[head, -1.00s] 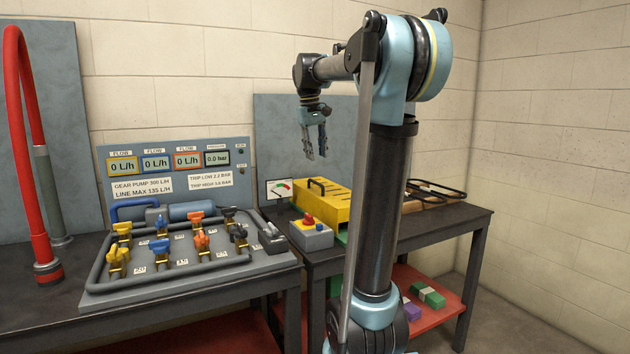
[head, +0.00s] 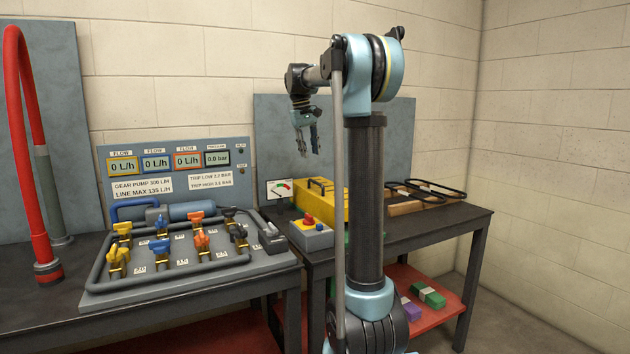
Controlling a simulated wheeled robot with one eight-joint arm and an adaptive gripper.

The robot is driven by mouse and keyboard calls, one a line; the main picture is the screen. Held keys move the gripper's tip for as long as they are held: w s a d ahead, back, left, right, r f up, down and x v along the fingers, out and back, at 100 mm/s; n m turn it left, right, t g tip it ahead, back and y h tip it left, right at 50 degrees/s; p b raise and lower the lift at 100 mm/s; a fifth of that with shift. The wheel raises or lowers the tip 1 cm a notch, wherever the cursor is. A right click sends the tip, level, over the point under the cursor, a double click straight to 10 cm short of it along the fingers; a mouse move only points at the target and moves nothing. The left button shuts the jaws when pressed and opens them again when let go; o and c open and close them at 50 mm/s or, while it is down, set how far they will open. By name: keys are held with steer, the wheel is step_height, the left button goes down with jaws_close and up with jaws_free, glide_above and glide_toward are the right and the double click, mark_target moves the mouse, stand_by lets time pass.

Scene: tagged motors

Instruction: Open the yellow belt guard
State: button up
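The yellow belt guard (head: 325,207) stands on the right-hand bench, with a dark handle (head: 318,185) on its top. It looks shut, and its right part is hidden behind my arm. My gripper (head: 307,153) hangs in the air above the guard, in front of the grey back panel, with its fingers pointing down. The fingers look apart with nothing between them. The gripper does not touch the guard.
A grey button box (head: 311,233) with red and yellow buttons and a small gauge (head: 280,188) stand left of the guard. Black belts (head: 425,190) lie at right. A valve panel (head: 190,270) fills the left bench. Coloured blocks (head: 428,294) lie on the red lower shelf.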

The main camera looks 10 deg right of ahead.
mark_target(315, 182)
steer(key=f, duration=0.3)
steer(key=d+f, duration=0.1)
steer(key=f, duration=0.3)
steer(key=d+f, duration=0.1)
steer(key=f, duration=0.3)
steer(key=shift+w+f, duration=0.1)
steer(key=shift+w, duration=0.2)
jaws_close()
steer(key=shift+d, duration=0.15)
